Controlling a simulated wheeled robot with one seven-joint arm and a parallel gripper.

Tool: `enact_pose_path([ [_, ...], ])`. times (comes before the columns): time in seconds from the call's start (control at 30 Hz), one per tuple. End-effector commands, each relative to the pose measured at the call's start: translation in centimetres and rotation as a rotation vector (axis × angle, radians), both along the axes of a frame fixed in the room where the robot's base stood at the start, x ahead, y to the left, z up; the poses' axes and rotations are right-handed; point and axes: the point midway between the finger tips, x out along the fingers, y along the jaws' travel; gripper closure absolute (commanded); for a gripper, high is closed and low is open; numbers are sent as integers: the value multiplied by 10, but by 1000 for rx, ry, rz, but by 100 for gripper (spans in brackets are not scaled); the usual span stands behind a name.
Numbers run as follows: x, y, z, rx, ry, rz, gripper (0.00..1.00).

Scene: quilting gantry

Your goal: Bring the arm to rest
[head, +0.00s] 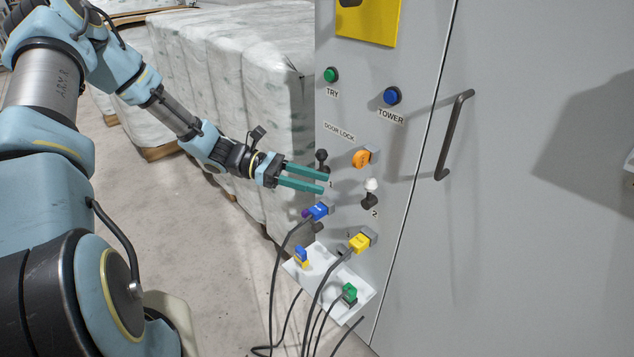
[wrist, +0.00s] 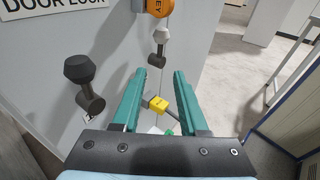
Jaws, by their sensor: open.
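My gripper (head: 325,182) has two teal fingers, open and empty, reaching toward the grey cabinet panel (head: 345,120). In the head view it is just left of the panel's controls, near a black-knobbed lever (head: 321,158). In the wrist view the gripper (wrist: 165,82) has nothing between its fingertips. There the black-knobbed lever (wrist: 82,78) is left of the fingers, and a white-knobbed lever (wrist: 160,42) is beyond the tips. A yellow plug (wrist: 157,104) shows in the gap, farther away.
Blue (head: 317,211) and yellow plugs (head: 360,242) with hanging cables are below my gripper. A white shelf (head: 325,291) holds more plugs. A door handle (head: 454,135) juts out at right. Wrapped bales (head: 235,75) stand behind my arm. The floor (head: 190,250) at left is clear.

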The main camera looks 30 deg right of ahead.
Motion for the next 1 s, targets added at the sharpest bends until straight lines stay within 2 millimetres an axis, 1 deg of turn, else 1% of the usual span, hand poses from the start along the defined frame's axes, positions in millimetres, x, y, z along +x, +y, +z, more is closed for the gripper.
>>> enact_pose_path([
  [0.27, -1, 1, 0, 3, -6, -2, 57],
  [0.37, -3, 10, -1, 30, -58, -25, 57],
  [0.43, -6, 24, -2, 67, -136, -59, 57],
  [0.47, -7, 32, -3, 88, -179, -78, 57],
  [0.57, -9, 67, -4, 169, -349, -153, 57],
  [0.6, -9, 83, -3, 202, -423, -186, 57],
  [0.73, -4, 135, 4, 299, -652, -293, 57],
  [0.8, 1, 164, 12, 347, -769, -348, 57],
  [0.87, 4, 187, 20, 386, -867, -395, 57],
  [0.9, 7, 202, 27, 410, -931, -427, 57],
  [0.97, 9, 225, 38, 445, -1023, -473, 57],
  [1.0, 11, 239, 46, 466, -1085, -506, 57],
])
